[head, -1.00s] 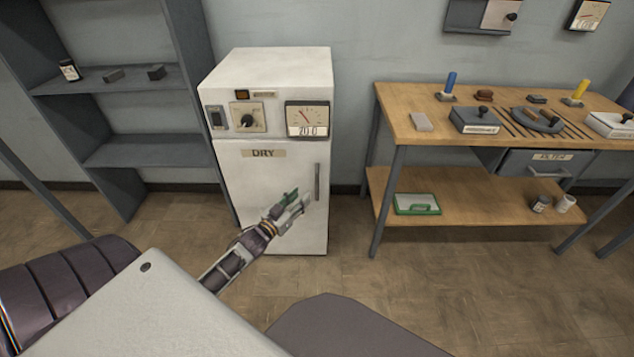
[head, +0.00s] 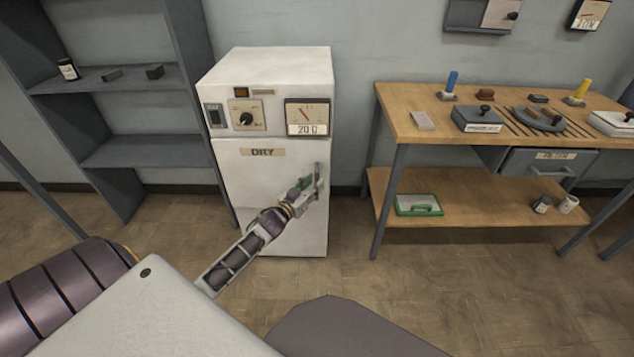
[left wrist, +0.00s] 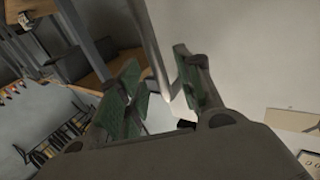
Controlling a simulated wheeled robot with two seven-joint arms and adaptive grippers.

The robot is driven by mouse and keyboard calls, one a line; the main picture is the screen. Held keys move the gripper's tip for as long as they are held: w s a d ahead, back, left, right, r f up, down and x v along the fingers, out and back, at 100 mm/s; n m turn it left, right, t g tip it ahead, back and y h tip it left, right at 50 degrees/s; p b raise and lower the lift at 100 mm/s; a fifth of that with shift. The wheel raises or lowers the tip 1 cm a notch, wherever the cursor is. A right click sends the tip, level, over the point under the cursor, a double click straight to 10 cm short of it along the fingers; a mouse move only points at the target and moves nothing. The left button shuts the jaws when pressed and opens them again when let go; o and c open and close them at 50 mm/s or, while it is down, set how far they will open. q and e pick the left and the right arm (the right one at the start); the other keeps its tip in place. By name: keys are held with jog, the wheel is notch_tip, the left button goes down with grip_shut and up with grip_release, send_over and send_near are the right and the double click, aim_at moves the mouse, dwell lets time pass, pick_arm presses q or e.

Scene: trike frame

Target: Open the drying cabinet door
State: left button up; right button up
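The white drying cabinet (head: 268,80) stands against the wall. Its door (head: 245,190), labelled DRY, looks shut. The upright handle (head: 317,172) is on the door's right side; its lower part is hidden by my left gripper (head: 311,190). In the left wrist view the grey handle bar (left wrist: 152,50) runs down between the green-padded fingers of my left gripper (left wrist: 163,88). The fingers are spread apart, one on each side of the bar, with a gap showing. My right gripper is not in view.
A grey shelf unit (head: 140,152) stands left of the cabinet. A wooden workbench (head: 400,125) with tools and a FILTER drawer (head: 548,168) stands to the right. The floor (head: 350,270) in front of the cabinet and bench is clear.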

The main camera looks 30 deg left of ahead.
pick_arm(q)
jog(key=shift+w+d+b, duration=0.1)
jog(key=shift+w+b, duration=0.25)
jog(key=shift+w, duration=1.05)
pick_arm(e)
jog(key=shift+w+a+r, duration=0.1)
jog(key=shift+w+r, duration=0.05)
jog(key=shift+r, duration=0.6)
pick_arm(q)
grip_shut()
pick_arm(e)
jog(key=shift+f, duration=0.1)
